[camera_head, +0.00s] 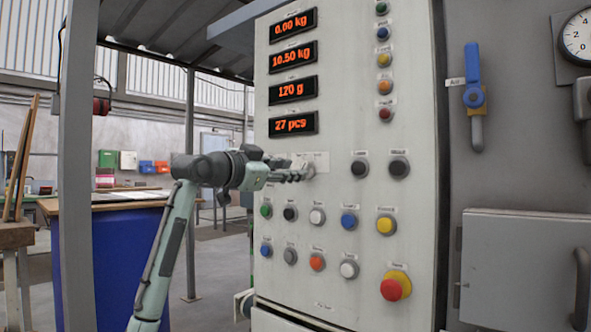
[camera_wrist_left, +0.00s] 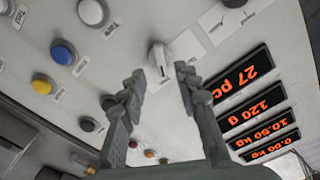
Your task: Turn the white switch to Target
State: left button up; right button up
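The white switch (camera_head: 309,171) is a small rotary knob on the control panel (camera_head: 345,110), below the red digital displays. A pale label plate lies around it; its lettering is too small to read. In the left wrist view the switch (camera_wrist_left: 159,57) shows as a white knob with a raised grip. My left gripper (camera_head: 292,175) reaches in from the left, its fingertips close to the switch. In the left wrist view the gripper (camera_wrist_left: 160,76) is open, with the switch between and just beyond the two fingertips. I cannot tell whether either finger touches it. My right gripper is not in view.
Two black knobs (camera_head: 399,167) sit right of the switch. Coloured push buttons (camera_head: 317,216) lie below, with a red emergency stop (camera_head: 396,287) at lower right. A blue-handled air valve (camera_head: 473,90) is farther right. A grey post (camera_head: 78,170) stands at the left.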

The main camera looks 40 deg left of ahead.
pick_arm(q)
jog(key=w, duration=0.3)
jog(key=shift+w+d+r, duration=0.1)
jog(key=shift+w+d, duration=0.05)
jog(key=shift+w, duration=0.05)
grip_shut()
